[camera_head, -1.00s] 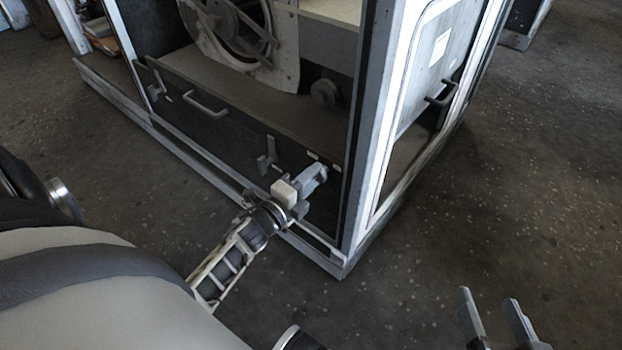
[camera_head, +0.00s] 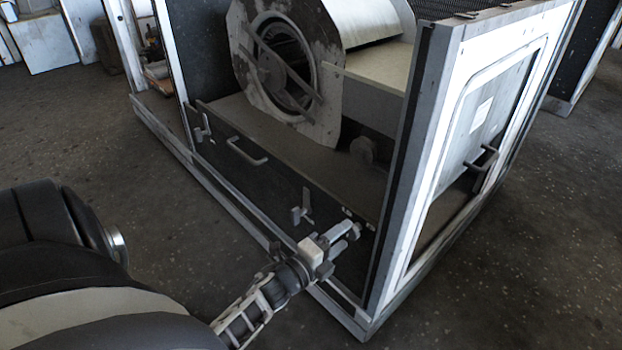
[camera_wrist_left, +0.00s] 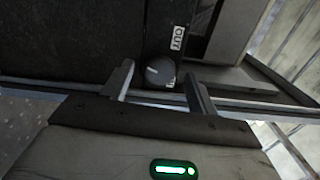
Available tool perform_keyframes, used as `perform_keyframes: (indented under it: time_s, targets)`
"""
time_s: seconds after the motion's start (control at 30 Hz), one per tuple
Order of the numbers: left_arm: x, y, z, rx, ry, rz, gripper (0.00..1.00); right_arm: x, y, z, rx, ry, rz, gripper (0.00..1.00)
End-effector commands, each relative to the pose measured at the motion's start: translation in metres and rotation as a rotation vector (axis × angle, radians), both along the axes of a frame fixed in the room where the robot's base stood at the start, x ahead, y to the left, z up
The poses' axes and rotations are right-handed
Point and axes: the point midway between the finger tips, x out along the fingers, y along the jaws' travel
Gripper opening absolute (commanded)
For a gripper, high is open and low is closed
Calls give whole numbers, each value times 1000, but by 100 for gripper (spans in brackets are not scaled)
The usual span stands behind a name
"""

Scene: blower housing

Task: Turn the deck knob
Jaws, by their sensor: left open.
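The deck knob (camera_wrist_left: 159,72) is a round dark grey knob with a pale pointer line, on a dark panel below a white "OUT" label (camera_wrist_left: 179,38) in the left wrist view. My left gripper (camera_head: 350,231) is open at the lower front panel of the housing, near its right corner post. In the left wrist view its two fingers stand on either side of the knob, with a gap showing at each side. Contact is not visible. I cannot make out the knob in the head view, where the gripper covers that area. My right gripper is out of view.
The blower (camera_head: 285,65) sits inside the housing behind the front panel (camera_head: 235,170). A bar handle (camera_head: 246,152) and a latch (camera_head: 301,208) stick out left of my gripper. The white corner post (camera_head: 410,165) rises close on the right. Open floor (camera_head: 500,285) lies at the right.

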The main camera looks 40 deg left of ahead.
Motion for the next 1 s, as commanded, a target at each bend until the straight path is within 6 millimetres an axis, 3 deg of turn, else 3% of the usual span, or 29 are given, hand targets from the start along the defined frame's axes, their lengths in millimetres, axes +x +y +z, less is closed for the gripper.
perform_keyframes:
  time_s: [0.27, 0.5, 0.7, 1.0]
  targets:
    - [-66, 5, 1, -1, 6, 2, 59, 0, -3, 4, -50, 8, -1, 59]
    - [-118, 9, 1, 0, 4, 2, 59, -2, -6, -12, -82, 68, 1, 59]
    - [-141, 11, 0, 0, 2, 2, 59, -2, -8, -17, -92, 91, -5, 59]
    - [-146, 12, 1, 0, 0, 1, 59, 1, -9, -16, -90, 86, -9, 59]
